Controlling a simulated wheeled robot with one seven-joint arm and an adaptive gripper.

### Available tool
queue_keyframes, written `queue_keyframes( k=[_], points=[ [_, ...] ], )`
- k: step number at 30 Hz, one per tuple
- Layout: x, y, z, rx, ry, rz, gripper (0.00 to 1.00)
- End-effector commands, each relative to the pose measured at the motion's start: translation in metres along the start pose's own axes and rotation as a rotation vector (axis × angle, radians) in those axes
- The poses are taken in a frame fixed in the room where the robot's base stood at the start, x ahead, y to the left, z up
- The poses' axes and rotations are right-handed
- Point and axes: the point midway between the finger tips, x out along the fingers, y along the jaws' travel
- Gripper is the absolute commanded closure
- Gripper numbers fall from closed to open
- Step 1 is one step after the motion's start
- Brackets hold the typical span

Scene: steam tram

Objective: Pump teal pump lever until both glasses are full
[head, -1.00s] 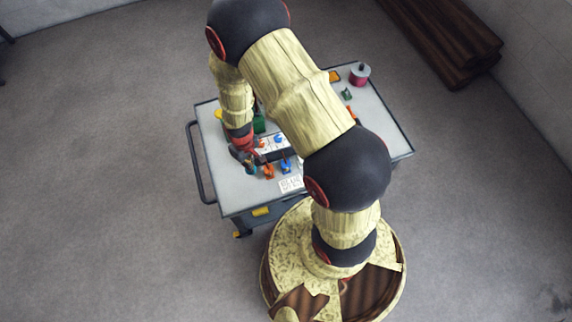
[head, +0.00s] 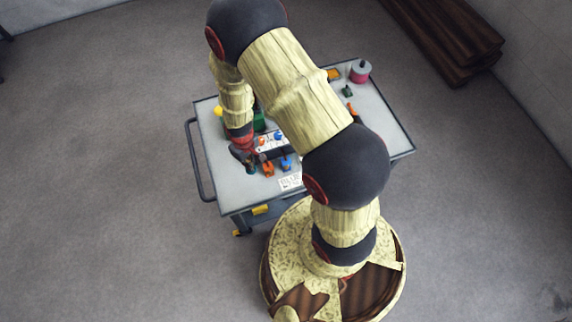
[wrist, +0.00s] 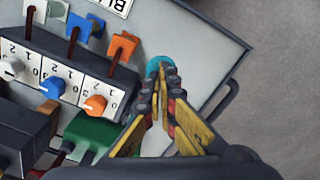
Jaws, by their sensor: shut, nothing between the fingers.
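A round teal piece (wrist: 157,66), which may be the knob of the teal pump lever, shows just beyond my fingertips in the wrist view. My gripper (wrist: 168,80) is shut and empty, its tips right at the teal piece; I cannot tell whether they touch. The rest of the lever is hidden behind the fingers. In the head view my gripper (head: 247,162) is over the left front part of the cart top. I cannot make out either glass.
A box of numbered dials has white, blue (wrist: 51,86) and orange (wrist: 95,105) knobs. Brown rods beside it reach to blue (wrist: 84,27) and orange (wrist: 122,46) blocks. A green piece (wrist: 98,132) is close to the fingers. The cart (head: 236,199) has a side handle (head: 195,165).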

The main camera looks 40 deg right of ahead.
Motion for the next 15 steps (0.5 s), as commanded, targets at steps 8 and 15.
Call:
queue_keyframes(
  k=[8, 15],
  points=[
    [0.017, 0.000, 0.000, 0.000, 0.000, 0.000, 1.00],
    [0.025, 0.000, 0.000, 0.000, 0.000, 0.000, 1.00]
  ],
)
